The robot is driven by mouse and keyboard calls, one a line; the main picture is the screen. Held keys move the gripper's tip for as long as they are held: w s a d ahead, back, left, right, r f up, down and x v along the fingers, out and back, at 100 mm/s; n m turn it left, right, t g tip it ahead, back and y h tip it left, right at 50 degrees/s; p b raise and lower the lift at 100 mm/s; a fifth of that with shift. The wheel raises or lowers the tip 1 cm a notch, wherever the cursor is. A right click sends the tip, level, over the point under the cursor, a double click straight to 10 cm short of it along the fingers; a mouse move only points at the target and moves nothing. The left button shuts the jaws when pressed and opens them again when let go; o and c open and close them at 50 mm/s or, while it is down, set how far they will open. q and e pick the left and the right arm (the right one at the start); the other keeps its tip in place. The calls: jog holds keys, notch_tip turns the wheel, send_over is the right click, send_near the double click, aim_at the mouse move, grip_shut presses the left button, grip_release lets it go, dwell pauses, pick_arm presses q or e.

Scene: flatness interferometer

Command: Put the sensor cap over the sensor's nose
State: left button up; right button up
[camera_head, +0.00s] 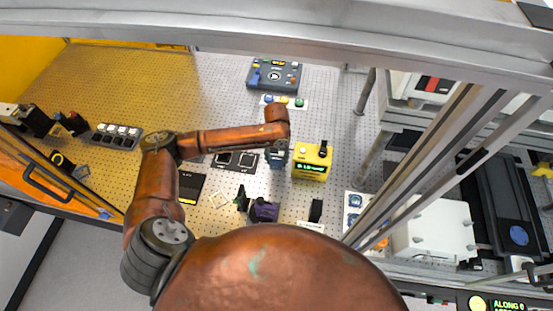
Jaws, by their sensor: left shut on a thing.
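My left arm reaches in from the left and bends over the pegboard table. My left gripper (277,158) points down just left of the yellow meter box. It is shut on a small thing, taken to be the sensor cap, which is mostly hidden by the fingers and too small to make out. A dark purple device (264,211) with a black and green part (242,198) at its left stands nearer to me, below the gripper in the picture. I cannot tell for sure which piece is the sensor's nose. My right gripper is not in view.
A yellow meter box (312,161) stands close to the gripper's right. A black two-socket plate (235,160) lies left. A small black block (316,210) stands nearer. A grey control box (274,75) sits at the back. Metal frame posts (440,140) block the right side. Bare pegboard lies back left.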

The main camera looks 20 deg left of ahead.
pick_arm(q)
jog(key=shift+f, duration=0.3)
jog(key=o, duration=1)
jog(key=shift+r, duration=0.15)
jog(key=shift+r+p, duration=2.3)
jog(key=shift+p, duration=0.25)
jog(key=shift+r+p, duration=0.3)
jog(key=shift+r, duration=0.8)
